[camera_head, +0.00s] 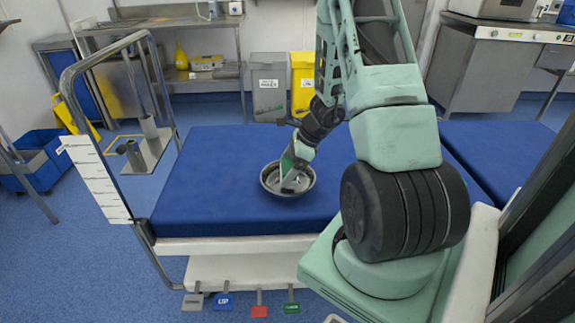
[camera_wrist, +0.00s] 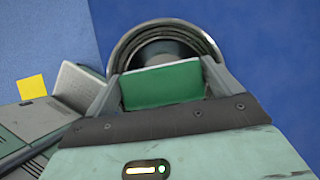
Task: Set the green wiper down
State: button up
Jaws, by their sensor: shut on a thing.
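My gripper (camera_head: 294,163) reaches down over the blue operating table from the right. It is shut on the green wiper (camera_wrist: 162,86), which shows between the fingers in the wrist view. A round metal bowl (camera_head: 307,187) stands on the table directly below my gripper, and its rim also shows behind the wiper in the wrist view (camera_wrist: 165,28). In the head view the wiper's lower end overlaps the bowl's opening. I cannot tell whether it touches the bowl.
The blue table top (camera_head: 200,185) is clear to the left of the bowl. A metal rail frame (camera_head: 72,140) stands at the table's left end. Grey (camera_head: 268,88) and yellow (camera_head: 302,80) bins stand behind the table. Labelled pedals (camera_head: 222,302) lie below its front edge.

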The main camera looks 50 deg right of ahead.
aim_at(287, 165)
jog(key=shift+f+b, duration=0.75)
jog(key=shift+f, duration=0.6)
jog(key=o, duration=0.7)
notch_tip(287, 165, up, 7)
jog(key=p, duration=0.6)
jog(key=shift+r, duration=0.2)
jog(key=shift+f, duration=0.15)
